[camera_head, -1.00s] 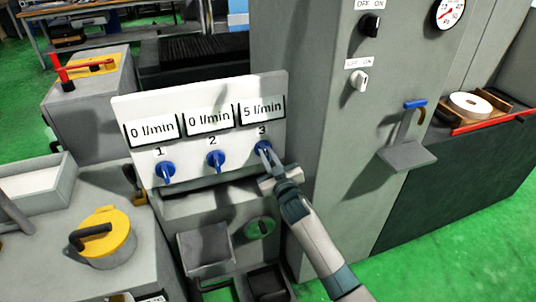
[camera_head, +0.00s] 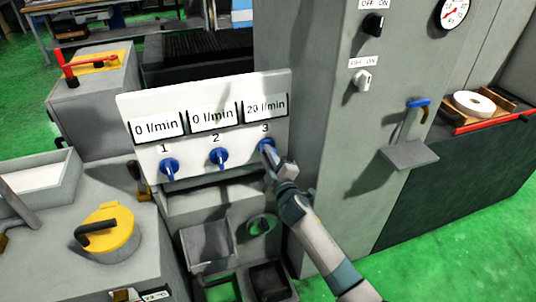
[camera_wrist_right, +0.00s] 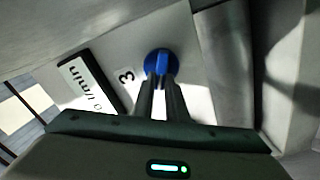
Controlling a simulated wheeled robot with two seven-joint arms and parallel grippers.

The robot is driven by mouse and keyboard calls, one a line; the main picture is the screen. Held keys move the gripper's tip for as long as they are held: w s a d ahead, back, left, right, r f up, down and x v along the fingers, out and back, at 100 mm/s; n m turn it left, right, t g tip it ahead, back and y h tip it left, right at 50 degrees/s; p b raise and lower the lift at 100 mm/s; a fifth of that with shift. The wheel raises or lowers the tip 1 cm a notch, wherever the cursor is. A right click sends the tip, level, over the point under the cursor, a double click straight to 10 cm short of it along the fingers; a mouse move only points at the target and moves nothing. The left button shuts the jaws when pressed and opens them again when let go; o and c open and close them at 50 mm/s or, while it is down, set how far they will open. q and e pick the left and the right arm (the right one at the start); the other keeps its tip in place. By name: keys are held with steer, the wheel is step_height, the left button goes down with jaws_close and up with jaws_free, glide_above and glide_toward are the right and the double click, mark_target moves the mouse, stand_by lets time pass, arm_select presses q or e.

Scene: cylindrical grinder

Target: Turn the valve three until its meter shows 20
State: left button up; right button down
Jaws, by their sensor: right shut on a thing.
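A white panel (camera_head: 135,110) carries three blue valves under three meters. Valve three (camera_head: 264,147) is at the right of the panel, and it also shows as a blue knob in the right wrist view (camera_wrist_right: 158,57). Its meter (camera_head: 266,106) appears to read 20 l/min, slightly blurred. My right gripper (camera_head: 268,152) is shut on valve three, its fingers (camera_wrist_right: 158,85) on either side of the handle. Valve one (camera_head: 169,168) and valve two (camera_head: 218,157) have handles pointing down, and their meters (camera_head: 157,125) (camera_head: 213,117) read 0 l/min. My left gripper is not in view.
A tall grey cabinet (camera_head: 320,130) with switches and a gauge (camera_head: 452,12) stands right of the panel. A yellow lid with a dark handle (camera_head: 108,233) sits at the lower left. Grey bins (camera_head: 208,245) are below the panel.

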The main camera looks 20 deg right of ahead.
steer(key=shift+f+n, duration=0.1)
steer(key=shift+n, duration=0.2)
steer(key=c, duration=1.8)
jaws_free()
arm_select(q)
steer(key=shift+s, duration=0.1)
arm_select(e)
steer(key=shift+o, duration=0.2)
steer(key=shift+s, duration=0.1)
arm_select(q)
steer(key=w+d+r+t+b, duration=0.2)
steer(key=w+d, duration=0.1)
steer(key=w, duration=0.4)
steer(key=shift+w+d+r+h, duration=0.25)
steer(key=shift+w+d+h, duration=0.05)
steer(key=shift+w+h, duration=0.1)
arm_select(e)
steer(key=s, duration=1.7)
steer(key=shift+s+d, duration=0.15)
steer(key=shift+d, duration=0.1)
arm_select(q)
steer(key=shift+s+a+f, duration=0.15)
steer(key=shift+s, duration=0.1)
